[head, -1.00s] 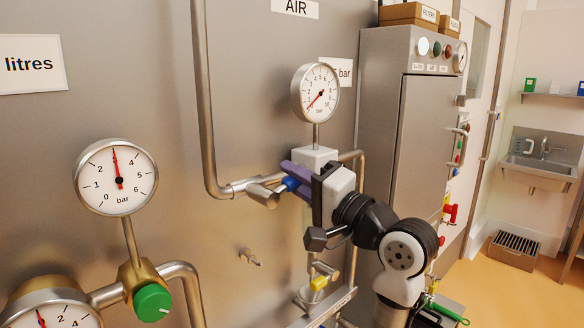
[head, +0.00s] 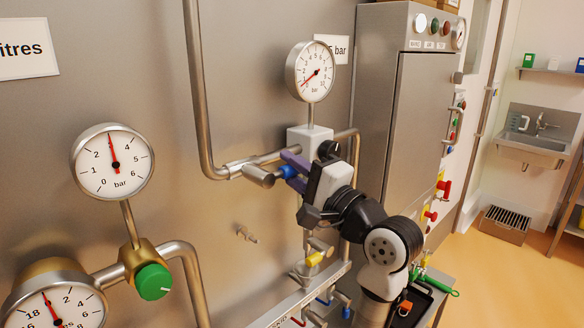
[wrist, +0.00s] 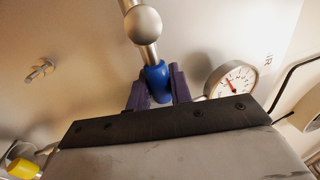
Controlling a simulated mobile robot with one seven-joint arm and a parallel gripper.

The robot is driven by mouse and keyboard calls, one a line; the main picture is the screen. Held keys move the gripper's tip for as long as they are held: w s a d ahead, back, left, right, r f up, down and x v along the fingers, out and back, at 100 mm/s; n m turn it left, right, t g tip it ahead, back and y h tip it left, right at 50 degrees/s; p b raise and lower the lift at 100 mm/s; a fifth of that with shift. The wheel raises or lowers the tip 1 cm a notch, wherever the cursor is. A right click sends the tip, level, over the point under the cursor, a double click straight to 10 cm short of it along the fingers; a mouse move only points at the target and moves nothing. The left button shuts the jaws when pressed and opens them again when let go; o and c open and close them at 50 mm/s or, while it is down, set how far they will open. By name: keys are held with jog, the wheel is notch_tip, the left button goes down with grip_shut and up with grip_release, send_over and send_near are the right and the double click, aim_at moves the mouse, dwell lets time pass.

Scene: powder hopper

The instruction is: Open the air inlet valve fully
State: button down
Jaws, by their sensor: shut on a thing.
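The air inlet valve is a steel body (head: 258,176) on the wall pipe with a blue handle grip (head: 287,172). My gripper (head: 293,170), with purple fingers, is shut on the blue grip. In the wrist view the blue grip (wrist: 156,78) sits between the two purple fingers of my gripper (wrist: 158,90), and a rounded steel part (wrist: 143,25) shows above it. The gripper is tilted in the head view. The grip's far end is partly hidden by the fingers. The air pressure gauge (head: 313,72) stands just above, its needle pointing to the lower left, at the low end.
A pale block (head: 304,138) joins the gauge stem to the pipe (head: 203,90) close behind my gripper. A steel cabinet (head: 425,130) stands to the right.

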jog(key=c, duration=1.3)
grip_release()
jog(key=shift+f, duration=0.1)
jog(key=b+v, duration=0.4)
jog(key=v, duration=0.9)
jog(key=shift+s+d+b, duration=0.3)
jog(key=shift+s+b, duration=0.05)
jog(key=shift+b, duration=0.05)
